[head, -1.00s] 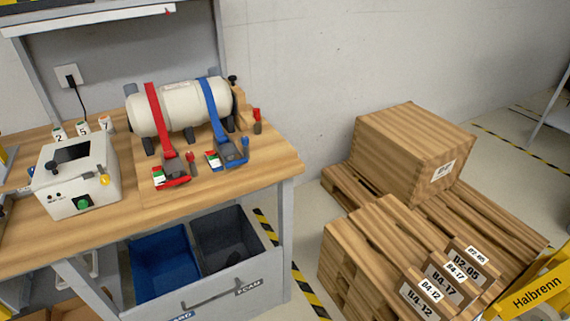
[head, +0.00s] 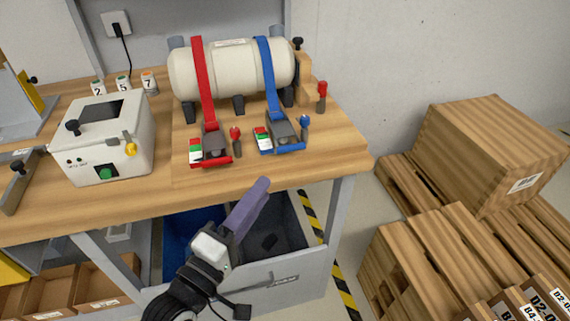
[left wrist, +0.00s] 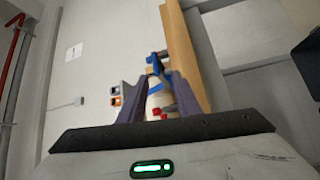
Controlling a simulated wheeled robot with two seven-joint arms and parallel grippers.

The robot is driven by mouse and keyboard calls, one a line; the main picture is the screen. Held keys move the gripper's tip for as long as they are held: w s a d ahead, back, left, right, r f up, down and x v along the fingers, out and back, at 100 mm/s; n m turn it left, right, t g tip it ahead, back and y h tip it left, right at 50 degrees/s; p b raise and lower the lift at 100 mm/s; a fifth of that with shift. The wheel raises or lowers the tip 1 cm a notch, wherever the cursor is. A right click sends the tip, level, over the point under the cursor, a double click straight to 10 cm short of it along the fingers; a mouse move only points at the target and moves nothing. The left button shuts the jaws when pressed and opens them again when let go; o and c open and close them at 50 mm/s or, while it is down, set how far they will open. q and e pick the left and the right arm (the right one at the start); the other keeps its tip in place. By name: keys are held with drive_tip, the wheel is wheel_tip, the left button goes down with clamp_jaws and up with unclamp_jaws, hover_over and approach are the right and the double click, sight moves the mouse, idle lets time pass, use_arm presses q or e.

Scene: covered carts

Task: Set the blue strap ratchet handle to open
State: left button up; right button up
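The blue strap (head: 271,80) runs over a white cylinder (head: 225,73) on the workbench down to its ratchet (head: 285,128), which has a blue handle bar along its front. A blue-topped knob (head: 304,124) stands beside it. A red strap (head: 203,85) with a similar ratchet (head: 212,148) lies to the left. My left gripper (head: 262,190) is in front of the bench edge, below and apart from the blue ratchet. In the left wrist view its two fingers (left wrist: 158,92) are spread apart, with blue and red parts beyond them. My right gripper is not in view.
A white control box (head: 103,140) stands left on the bench (head: 130,195). A red-topped peg (head: 322,95) stands right of the cylinder. Bins (head: 275,235) sit below the bench. Wooden crates and pallets (head: 440,260) occupy the right floor.

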sight(289, 150)
use_arm(q)
drive_tip(key=x, duration=0.6)
drive_tip(key=r+x, duration=0.1)
drive_tip(key=x, duration=0.2)
drive_tip(key=shift+r+p, duration=0.1)
drive_tip(key=shift+p, duration=0.2)
drive_tip(key=shift+w+d, duration=0.4)
drive_tip(key=shift+w, duration=0.2)
clamp_jaws()
